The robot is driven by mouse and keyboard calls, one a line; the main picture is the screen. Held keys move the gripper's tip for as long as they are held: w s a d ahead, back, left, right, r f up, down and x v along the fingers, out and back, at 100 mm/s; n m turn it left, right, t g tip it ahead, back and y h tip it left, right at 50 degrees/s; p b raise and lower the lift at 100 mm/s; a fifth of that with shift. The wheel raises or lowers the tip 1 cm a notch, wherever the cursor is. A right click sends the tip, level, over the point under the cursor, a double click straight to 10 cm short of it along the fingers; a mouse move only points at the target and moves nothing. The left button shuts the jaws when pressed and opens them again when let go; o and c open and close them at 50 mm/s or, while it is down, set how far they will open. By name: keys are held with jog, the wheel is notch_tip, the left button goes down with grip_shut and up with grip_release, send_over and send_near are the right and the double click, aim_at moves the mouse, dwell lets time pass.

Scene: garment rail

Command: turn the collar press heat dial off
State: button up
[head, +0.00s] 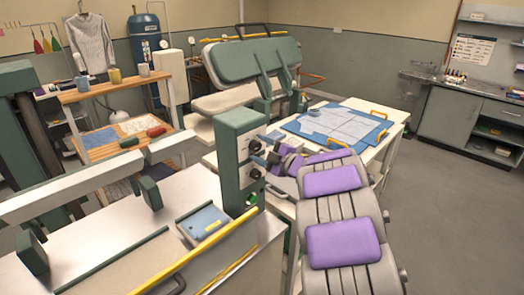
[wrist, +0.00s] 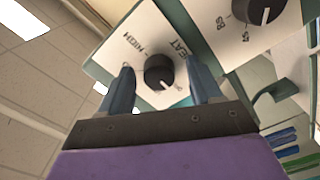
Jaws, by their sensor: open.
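The heat dial (wrist: 159,71) is a round black knob on a white plate, with "HEAT" and "HIGH" printed beside it. Its white pointer mark is toward the lower right in the wrist view, near a label partly hidden by a finger. My gripper (wrist: 160,64) is open, with one blue-grey finger on each side of the dial. Gaps show between the fingers and the knob; I cannot tell any contact. In the head view my gripper (head: 268,149) is at the face of the green control box (head: 236,135), by its dials.
A second black dial (wrist: 265,10) with numbers sits close to the right. A green button (head: 251,199) is lower on the box. The pressing table (head: 95,262) is left, and a worktable with a blue mat (head: 300,126) stands behind my arm. Open floor lies right.

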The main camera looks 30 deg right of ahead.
jog(key=shift+s, duration=0.1)
jog(key=p+v, duration=0.2)
jog(key=v, duration=1.5)
jog(key=shift+p, duration=0.35)
jog(key=shift+d, duration=0.1)
